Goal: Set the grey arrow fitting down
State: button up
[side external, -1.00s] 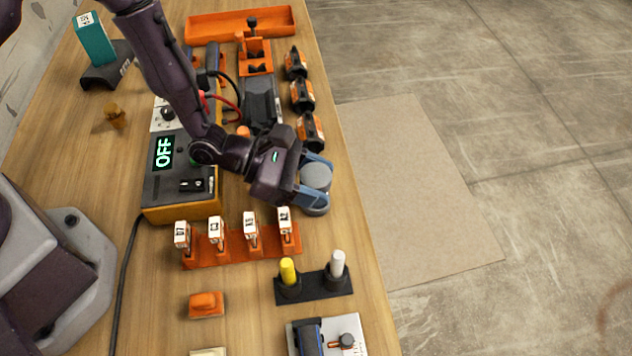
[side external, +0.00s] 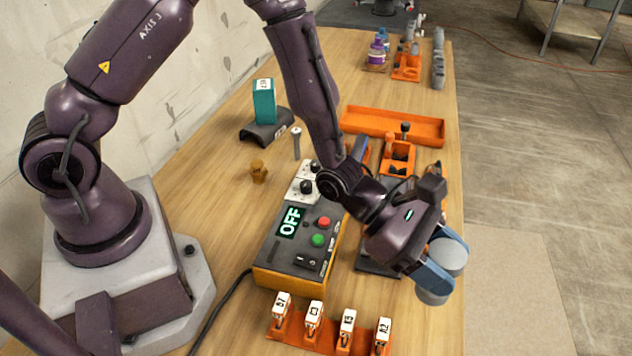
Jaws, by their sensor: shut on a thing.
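My gripper (side external: 442,270) has blue fingers and is shut on a grey fitting (side external: 447,256). The fitting shows as two rounded grey ends, one above and one below the fingers. Its middle is hidden by the fingers, and I see no arrow mark on it. The gripper holds it near the right edge of the wooden bench (side external: 225,160), to the right of the control box. I cannot tell how high it is above the bench.
The control box (side external: 290,265) reads OFF. An orange rack (side external: 310,334) of white-tagged pieces stands in front. Behind are an orange tray (side external: 400,128) and a teal block (side external: 263,103) on a dark cradle. Grey parts (side external: 438,60) and purple bottles (side external: 378,52) stand at the far end.

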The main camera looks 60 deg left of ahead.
notch_tip(320, 180, up, 11)
jog(key=shift+a+f, duration=0.15)
jog(key=shift+f, duration=0.05)
jog(key=shift+s+a+f+m+g, duration=0.2)
jog(key=shift+f+m+g, duration=0.1)
jog(key=shift+f, duration=0.05)
jog(key=s+a+f+m+g+y, duration=0.35)
jog(key=a+m+g, duration=0.25)
jog(key=a, duration=0.2)
jog(key=s+a+f+m+g+y, duration=0.2)
jog(key=s+a+f+m+g, duration=0.1)
jog(key=s+a+m+g, duration=0.35)
jog(key=s+a+f+m+g+y, duration=0.2)
jog(key=a+f+m+g, duration=0.2)
jog(key=a+m+g, duration=0.4)
jog(key=s+a+r+m+t+y, duration=0.35)
jog(key=a+m+y, duration=0.2)
jog(key=a, duration=0.45)
jog(key=s+a+r+m+t+y, duration=0.2)
jog(key=a+r+m+t+y, duration=0.25)
jog(key=a, duration=0.55)
jog(key=s+a+r+m+t+y, duration=0.25)
jog(key=a+m+y, duration=0.4)
jog(key=a, duration=0.45)
jog(key=shift+n+g+y, duration=0.3)
jog(key=shift+n+g, duration=0.1)
jog(key=f, duration=2)
jog(key=shift+w+d+f, duration=0.1)
jog(key=shift+w+d, duration=0.1)
jog(key=shift+w, duration=0.05)
